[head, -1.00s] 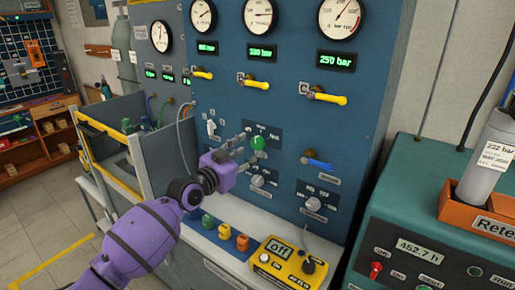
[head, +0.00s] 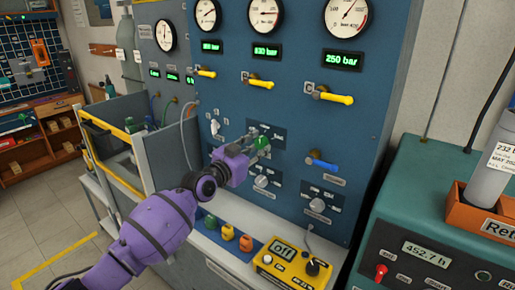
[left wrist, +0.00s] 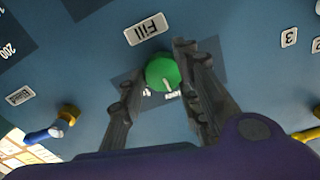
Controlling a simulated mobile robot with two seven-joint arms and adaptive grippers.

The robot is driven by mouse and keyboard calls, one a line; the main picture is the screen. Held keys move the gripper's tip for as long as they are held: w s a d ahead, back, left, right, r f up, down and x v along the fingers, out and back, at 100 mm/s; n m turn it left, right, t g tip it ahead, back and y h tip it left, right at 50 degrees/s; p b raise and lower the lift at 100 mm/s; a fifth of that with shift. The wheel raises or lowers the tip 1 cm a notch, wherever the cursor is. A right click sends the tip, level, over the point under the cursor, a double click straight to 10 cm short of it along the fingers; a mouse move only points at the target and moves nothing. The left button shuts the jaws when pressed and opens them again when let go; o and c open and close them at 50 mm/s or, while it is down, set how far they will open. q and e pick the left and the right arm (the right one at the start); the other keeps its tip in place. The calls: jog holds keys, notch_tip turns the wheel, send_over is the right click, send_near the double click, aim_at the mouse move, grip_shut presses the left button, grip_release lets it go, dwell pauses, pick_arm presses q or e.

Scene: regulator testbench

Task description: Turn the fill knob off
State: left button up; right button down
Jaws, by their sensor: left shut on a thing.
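The green round fill knob (head: 263,143) is on the blue panel, partly hidden by my gripper. In the left wrist view the knob (left wrist: 161,71) shows a pale mark pointing toward the bottom of the picture, and the upside-down "Fill" label (left wrist: 147,29) sits above it. My left gripper (head: 257,140) is shut on the knob, with one dark finger on each side of it in the left wrist view (left wrist: 160,75). The position lettering beside the knob is mostly covered by the fingers. My right gripper is not in view.
Grey knobs (head: 318,205) and a blue-handled valve (head: 322,161) are close by on the panel. Yellow lever handles (head: 333,95) stick out above, under the gauges. A yellow meter reading "off" (head: 290,262) stands on the ledge below.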

pick_arm(q)
jog(key=shift+d+f+n, duration=0.1)
jog(key=shift+d+n, duration=0.05)
jog(key=shift+n, duration=0.15)
jog(key=shift+s+n, duration=0.1)
jog(key=shift+n, duration=0.5)
jog(key=n, duration=0.2)
jog(key=shift+n, duration=0.3)
jog(key=n, duration=0.5)
jog(key=shift+r+n, duration=0.35)
jog(key=shift+n, duration=0.05)
jog(key=shift+r+n, duration=0.1)
jog(key=shift+n, duration=0.7)
jog(key=shift+r, duration=0.1)
jog(key=o, duration=1.1)
jog(key=shift+c, duration=0.2)
